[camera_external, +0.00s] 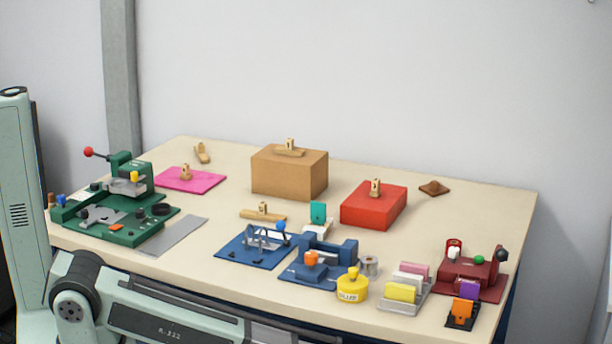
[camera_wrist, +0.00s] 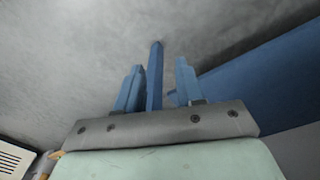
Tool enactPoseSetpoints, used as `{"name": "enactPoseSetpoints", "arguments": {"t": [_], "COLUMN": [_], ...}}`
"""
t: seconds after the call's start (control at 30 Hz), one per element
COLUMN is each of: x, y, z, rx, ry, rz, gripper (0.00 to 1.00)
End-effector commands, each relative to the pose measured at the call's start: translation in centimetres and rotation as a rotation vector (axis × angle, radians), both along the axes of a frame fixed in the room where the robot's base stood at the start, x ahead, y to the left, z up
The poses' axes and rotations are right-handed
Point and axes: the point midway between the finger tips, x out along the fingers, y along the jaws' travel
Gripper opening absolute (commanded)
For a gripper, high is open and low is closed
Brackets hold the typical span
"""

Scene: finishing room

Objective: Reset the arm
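My gripper (camera_wrist: 158,84) shows in the wrist view, with two blue fingers standing apart above a grey mounting bar. A narrow blue bar shows in the gap and seems to stand behind the fingers; I cannot tell how far away it is. Nothing is visibly held. In the external view my arm lies low along the front of the table, at the bottom left, and the gripper is outside that picture.
The wooden table (camera_external: 340,222) carries a green press (camera_external: 125,208), a brown box (camera_external: 288,176), a red box (camera_external: 372,208), blue fixtures (camera_external: 254,248), a yellow pot (camera_external: 352,286) and a dark red device (camera_external: 470,272). A blue beam (camera_wrist: 270,75) shows right of my gripper.

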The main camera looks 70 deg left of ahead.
Motion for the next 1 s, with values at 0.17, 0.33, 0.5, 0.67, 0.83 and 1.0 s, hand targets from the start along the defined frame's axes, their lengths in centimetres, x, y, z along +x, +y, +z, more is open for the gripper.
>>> {"name": "enactPoseSetpoints", "arguments": {"t": [0.17, 0.33, 0.5, 0.67, 0.83, 1.0], "x": [-7.0, -13.5, -20.4, -27.0, -33.8, -38.7], "y": [5.0, 8.8, 12.0, 14.4, 16.2, 17.2], "z": [-4.3, -7.5, -9.7, -11.0, -11.7, -11.7], "rx": [0.032, 0.045, 0.042, 0.024, -0.007, -0.042], "ry": [0.115, 0.224, 0.333, 0.437, 0.54, 0.614], "rz": [-0.052, -0.109, -0.165, -0.217, -0.27, -0.31], "gripper": [0.38, 0.38, 0.38, 0.38, 0.38, 0.38]}}
